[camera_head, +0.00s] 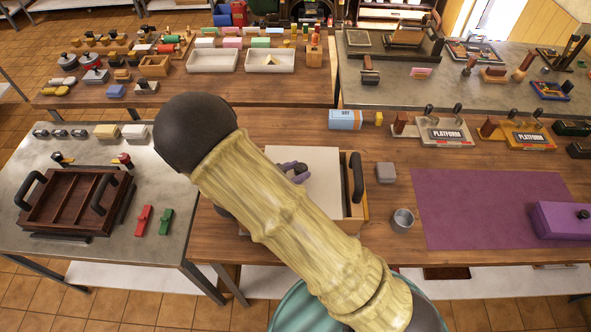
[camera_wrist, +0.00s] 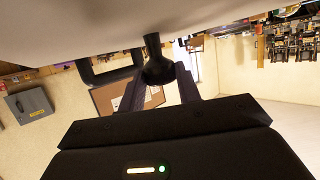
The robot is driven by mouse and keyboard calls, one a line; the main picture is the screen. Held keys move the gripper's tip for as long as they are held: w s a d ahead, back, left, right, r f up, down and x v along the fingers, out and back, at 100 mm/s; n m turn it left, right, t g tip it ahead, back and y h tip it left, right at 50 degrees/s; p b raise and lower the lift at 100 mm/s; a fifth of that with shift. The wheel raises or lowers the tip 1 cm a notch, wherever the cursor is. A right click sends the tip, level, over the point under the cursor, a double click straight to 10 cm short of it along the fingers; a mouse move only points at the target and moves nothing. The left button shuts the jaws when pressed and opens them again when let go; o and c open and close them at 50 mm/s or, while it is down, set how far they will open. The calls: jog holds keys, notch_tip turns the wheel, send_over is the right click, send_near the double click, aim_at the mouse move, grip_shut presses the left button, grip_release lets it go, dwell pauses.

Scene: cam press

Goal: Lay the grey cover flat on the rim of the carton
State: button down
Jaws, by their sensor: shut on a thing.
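The grey cover is a pale flat panel (camera_head: 320,180) in the head view, partly hidden behind my arm. In the wrist view the cover (camera_wrist: 90,30) fills the top edge. My gripper (camera_wrist: 157,78) is shut on the black knob of the cover. The carton (camera_head: 353,208) is a tan box with a black handle on its right side. The cover lies over most of the carton's opening in the head view. The carton's left part is hidden by my arm. I cannot tell whether the cover touches the rim.
A grey block (camera_head: 386,172) and a metal cup (camera_head: 402,220) stand right of the carton. A purple mat (camera_head: 470,205) with a purple box (camera_head: 565,222) lies farther right. A dark red tray (camera_head: 75,202) sits on the left table. A blue-and-white box (camera_head: 345,119) is behind.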

dwell(0.3)
jog(key=c, duration=0.9)
grip_release()
jog(key=b+v, duration=0.3)
jog(key=v, duration=1.4)
jog(key=shift+s+a+r, duration=0.1)
